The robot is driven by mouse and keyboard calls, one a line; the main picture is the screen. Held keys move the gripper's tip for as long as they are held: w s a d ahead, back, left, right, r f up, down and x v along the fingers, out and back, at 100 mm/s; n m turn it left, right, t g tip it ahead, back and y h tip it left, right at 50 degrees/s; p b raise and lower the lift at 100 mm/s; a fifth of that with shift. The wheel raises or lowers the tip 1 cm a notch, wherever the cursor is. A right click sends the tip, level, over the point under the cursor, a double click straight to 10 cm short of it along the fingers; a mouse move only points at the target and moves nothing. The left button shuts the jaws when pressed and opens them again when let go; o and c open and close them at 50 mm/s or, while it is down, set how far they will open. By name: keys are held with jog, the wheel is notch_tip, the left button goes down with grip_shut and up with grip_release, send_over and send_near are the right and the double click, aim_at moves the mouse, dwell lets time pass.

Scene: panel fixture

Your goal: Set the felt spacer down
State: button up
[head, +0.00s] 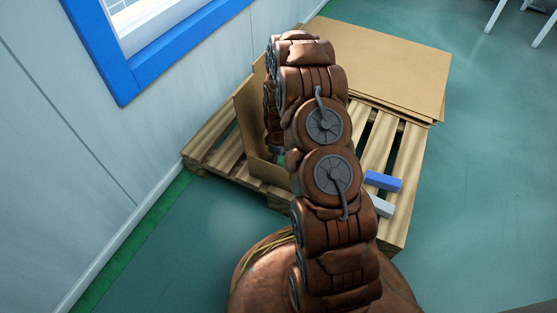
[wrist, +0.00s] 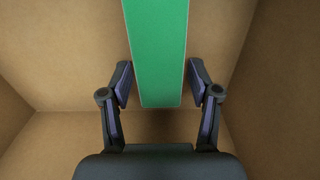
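A long green piece, apparently the felt spacer (wrist: 160,55), shows in the wrist view inside a cardboard box. It runs from the top edge of the picture to between my fingers. My gripper (wrist: 160,85) is open, with one finger on each side of the green piece and a visible gap on both sides. In the head view my arm hides most of the box (head: 249,120) and nearly all of my gripper. A small bit of green (head: 281,160) shows at the box's near side.
The box stands on a wooden pallet (head: 215,152). A blue block (head: 383,181) and a pale blue block (head: 381,206) lie at the pallet's right. Flat cardboard sheets (head: 390,65) lie at the back. A wall with a blue-framed window is at left; green floor is open at right.

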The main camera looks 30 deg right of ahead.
jog(key=shift+r, duration=0.1)
dwell(0.3)
jog(key=s+a+r+m+p, duration=0.1)
jog(key=s+a+r+p, duration=0.15)
jog(key=r, duration=0.85)
jog(key=s+a+r+p, duration=0.1)
jog(key=a+r+p, duration=0.15)
jog(key=r, duration=0.75)
jog(key=s+a+r+m+g, duration=0.2)
jog(key=s+a+r, duration=0.6)
jog(key=s+r, duration=0.25)
jog(key=s+a+r+m, duration=0.1)
jog(key=s+a+r, duration=0.2)
jog(key=s, duration=0.7)
jog(key=s+a+r+m+g, duration=0.1)
jog(key=s+a+r+m, duration=0.1)
jog(key=s+r, duration=0.4)
jog(key=s+a, duration=0.1)
jog(key=s, duration=0.2)
jog(key=shift+s, duration=0.35)
